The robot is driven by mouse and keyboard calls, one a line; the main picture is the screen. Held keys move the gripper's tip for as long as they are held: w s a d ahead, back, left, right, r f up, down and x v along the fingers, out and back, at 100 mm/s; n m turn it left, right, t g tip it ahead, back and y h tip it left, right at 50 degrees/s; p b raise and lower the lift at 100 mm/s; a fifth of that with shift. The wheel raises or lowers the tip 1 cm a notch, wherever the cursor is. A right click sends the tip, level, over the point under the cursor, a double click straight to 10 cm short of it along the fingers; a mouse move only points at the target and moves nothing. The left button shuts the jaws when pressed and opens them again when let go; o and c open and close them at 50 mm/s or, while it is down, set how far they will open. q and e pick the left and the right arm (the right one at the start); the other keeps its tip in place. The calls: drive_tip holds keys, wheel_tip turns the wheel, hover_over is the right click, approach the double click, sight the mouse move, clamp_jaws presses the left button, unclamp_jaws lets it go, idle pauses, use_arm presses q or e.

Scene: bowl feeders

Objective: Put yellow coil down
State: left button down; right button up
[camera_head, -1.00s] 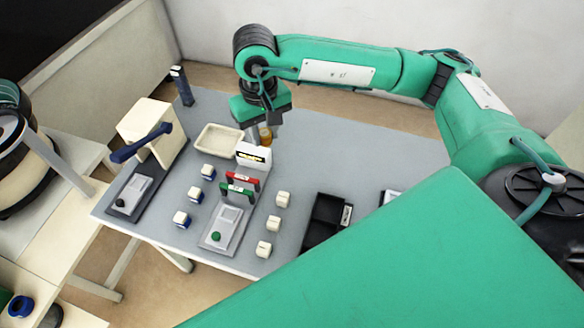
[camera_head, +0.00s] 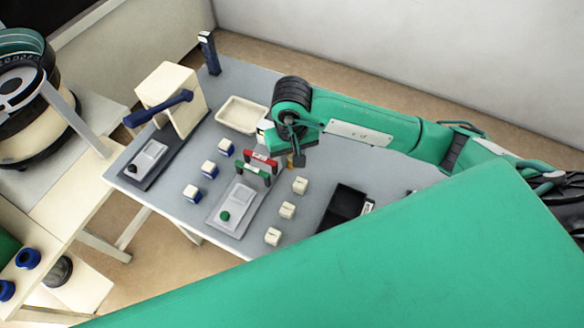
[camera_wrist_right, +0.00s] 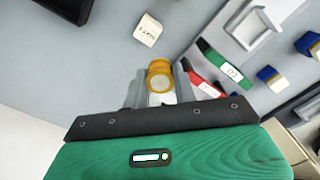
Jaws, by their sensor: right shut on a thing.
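My right gripper (camera_head: 294,158) hangs over the grey table, just right of the red and green handles. In the wrist view, the right gripper (camera_wrist_right: 161,88) is shut on the yellow coil (camera_wrist_right: 159,76), a small orange-yellow ring with a pale centre. The coil shows only as a small orange patch (camera_head: 290,161) in the head view, partly hidden by the gripper. It appears above the tabletop; I cannot tell the exact gap. My left gripper is not in view.
White cubes (camera_head: 300,185) stand in a row near the gripper. The red handle (camera_head: 263,161) and green handle (camera_head: 252,173) are close on its left. A black tray (camera_head: 345,204) lies to the right, a cream tray (camera_head: 241,115) behind left. A press (camera_head: 172,95) stands farther left.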

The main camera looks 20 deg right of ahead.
sight(292, 178)
drive_tip(key=shift+f, duration=3.5)
drive_tip(key=o, duration=1)
drive_tip(key=shift+c, duration=0.2)
drive_tip(key=shift+r, duration=0.1)
